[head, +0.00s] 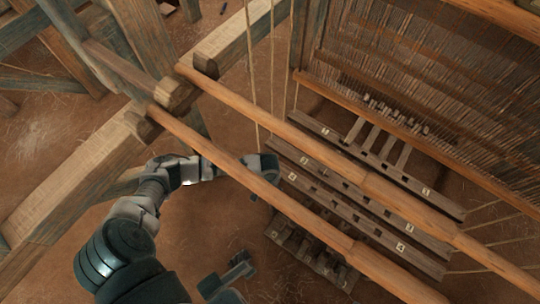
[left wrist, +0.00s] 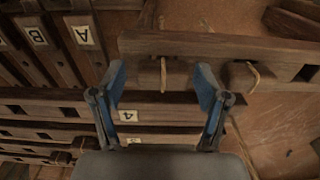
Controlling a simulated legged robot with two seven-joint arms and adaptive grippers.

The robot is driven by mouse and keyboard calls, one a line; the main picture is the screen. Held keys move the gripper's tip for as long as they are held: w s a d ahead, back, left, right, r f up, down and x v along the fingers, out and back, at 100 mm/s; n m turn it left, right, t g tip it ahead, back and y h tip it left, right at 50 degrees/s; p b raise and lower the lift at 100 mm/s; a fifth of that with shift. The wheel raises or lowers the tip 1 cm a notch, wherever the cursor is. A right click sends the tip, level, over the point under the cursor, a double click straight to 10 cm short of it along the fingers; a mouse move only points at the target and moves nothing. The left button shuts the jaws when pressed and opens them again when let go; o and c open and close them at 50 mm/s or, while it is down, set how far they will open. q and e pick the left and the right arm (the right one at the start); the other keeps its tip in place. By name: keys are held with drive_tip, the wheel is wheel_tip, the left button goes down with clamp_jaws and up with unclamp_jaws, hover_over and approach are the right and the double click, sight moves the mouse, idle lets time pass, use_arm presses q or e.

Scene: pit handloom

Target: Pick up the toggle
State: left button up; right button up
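My right gripper (head: 226,272) is low at the bottom, fingers apart and empty.
Long round beams (head: 300,205) cross diagonally over the slotted, numbered bars (head: 350,205). Boards labelled A and B (left wrist: 80,35) lie at upper left in the left wrist view. Upright cords (head: 272,70) hang near the left arm. Earthen floor (head: 45,140) is open at left.

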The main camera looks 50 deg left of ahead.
use_arm(q)
drive_tip(key=shift+f, duration=0.1)
drive_tip(key=c, duration=0.7)
drive_tip(key=shift+s+a, duration=0.1)
drive_tip(key=shift+a, duration=0.2)
